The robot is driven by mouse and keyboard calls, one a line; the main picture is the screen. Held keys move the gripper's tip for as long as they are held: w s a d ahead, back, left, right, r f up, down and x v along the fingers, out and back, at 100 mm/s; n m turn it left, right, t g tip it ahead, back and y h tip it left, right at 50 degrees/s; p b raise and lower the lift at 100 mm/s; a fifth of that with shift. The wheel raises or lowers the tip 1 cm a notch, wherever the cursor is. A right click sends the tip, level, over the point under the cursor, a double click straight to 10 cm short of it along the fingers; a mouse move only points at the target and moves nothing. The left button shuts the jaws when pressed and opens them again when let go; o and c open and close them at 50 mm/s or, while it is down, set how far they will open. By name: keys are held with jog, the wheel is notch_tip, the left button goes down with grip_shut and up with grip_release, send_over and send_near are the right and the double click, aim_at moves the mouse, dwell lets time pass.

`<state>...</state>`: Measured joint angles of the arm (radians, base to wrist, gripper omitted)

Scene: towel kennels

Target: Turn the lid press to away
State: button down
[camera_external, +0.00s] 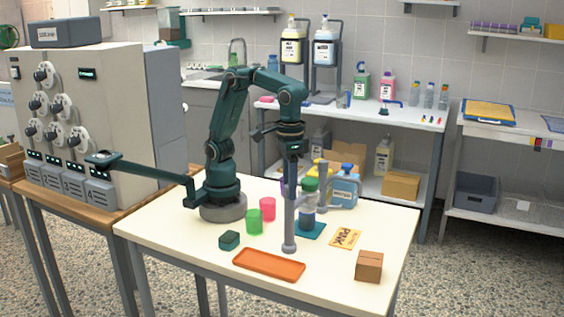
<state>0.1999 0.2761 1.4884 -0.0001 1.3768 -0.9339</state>
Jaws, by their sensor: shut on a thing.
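The lid press appears to be the grey upright stand (289,225) with a round foot near the table's front middle. A jar with a green lid (309,184) stands upright just right of it on a teal mat (312,232). My gripper (292,160) points straight down at the top of the grey stand and is shut on it, as far as this view shows. The fingertips are small and blend with the grey parts, so the exact grip and the press's facing are hard to make out.
A green cup (254,222), a pink cup (268,208) and a dark green block (229,240) stand left of the press. An orange tray (268,265) lies in front. A yellow card (345,238) and a brown box (369,266) are right. Blue-capped bottles (345,186) stand behind.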

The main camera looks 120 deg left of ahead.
jog(key=m, duration=0.4)
jog(key=shift+m, duration=0.3)
jog(key=m, duration=0.9)
jog(key=shift+r+m, duration=0.1)
jog(key=shift+m, duration=1.7)
jog(key=shift+c, duration=2.4)
grip_release()
